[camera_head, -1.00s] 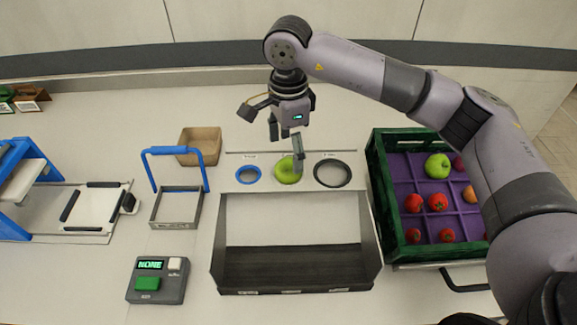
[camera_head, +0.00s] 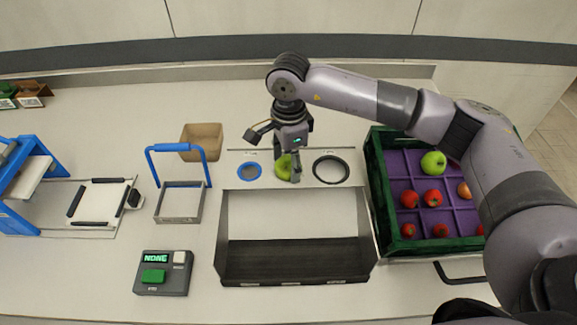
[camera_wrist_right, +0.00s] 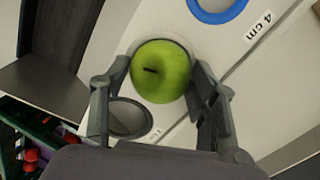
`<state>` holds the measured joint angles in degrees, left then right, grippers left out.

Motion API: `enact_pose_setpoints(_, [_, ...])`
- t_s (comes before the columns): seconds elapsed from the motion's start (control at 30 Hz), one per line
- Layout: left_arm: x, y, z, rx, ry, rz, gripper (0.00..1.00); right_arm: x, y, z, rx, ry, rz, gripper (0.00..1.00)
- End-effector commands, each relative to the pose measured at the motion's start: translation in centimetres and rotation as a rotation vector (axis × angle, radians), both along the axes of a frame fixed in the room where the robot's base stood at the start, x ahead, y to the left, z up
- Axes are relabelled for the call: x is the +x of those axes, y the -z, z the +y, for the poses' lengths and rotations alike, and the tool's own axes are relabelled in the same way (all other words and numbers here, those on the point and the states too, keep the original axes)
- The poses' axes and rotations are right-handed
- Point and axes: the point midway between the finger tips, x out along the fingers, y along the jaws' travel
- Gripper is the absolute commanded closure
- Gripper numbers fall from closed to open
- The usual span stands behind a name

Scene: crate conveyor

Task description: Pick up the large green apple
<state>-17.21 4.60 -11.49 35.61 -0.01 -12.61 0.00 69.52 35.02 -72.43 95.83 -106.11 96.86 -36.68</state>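A green apple (camera_head: 283,167) sits at the middle ring of the sizing strip (camera_head: 228,167), between a blue ring and a black ring. My right gripper (camera_head: 286,170) is lowered over it from above and hides part of it. In the right wrist view the apple (camera_wrist_right: 161,71) lies between the two spread fingers of the gripper (camera_wrist_right: 160,66). The fingertips are close to its sides; I cannot tell whether they touch it. Another green apple (camera_head: 433,162) lies in the green crate (camera_head: 376,190). My left gripper is not in view.
A dark open-fronted bin (camera_head: 295,262) stands just in front of the strip. A blue-handled tray (camera_head: 180,204), a brown box (camera_head: 203,138) and a control box (camera_head: 163,273) are to the left. The crate on the right also holds several red fruits.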

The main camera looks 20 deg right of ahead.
Motion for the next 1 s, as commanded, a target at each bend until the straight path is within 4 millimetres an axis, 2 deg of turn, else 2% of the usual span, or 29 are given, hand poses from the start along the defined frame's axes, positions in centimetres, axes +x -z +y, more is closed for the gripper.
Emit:
enact_pose_setpoints(0.07, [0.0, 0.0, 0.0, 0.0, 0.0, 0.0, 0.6, 0.0, 0.0, 0.0, 0.0, 0.0, 0.0, 0.53])
enact_pose_setpoints(0.53, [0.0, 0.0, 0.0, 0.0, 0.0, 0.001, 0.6, 0.0, -0.1, 0.0, 0.0, 0.0, -0.001, 0.83])
enact_pose_setpoints(0.77, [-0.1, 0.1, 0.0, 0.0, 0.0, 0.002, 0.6, 0.1, -0.3, 0.0, 0.001, 0.0, -0.002, 0.83])
enact_pose_setpoints(0.93, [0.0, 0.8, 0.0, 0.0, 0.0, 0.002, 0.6, 0.1, -1.7, 0.0, 0.001, 0.0, -0.004, 0.83])
enact_pose_setpoints(1.0, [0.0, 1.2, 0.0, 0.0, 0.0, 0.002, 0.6, 0.1, -2.8, 0.0, 0.001, -0.001, -0.006, 0.83])
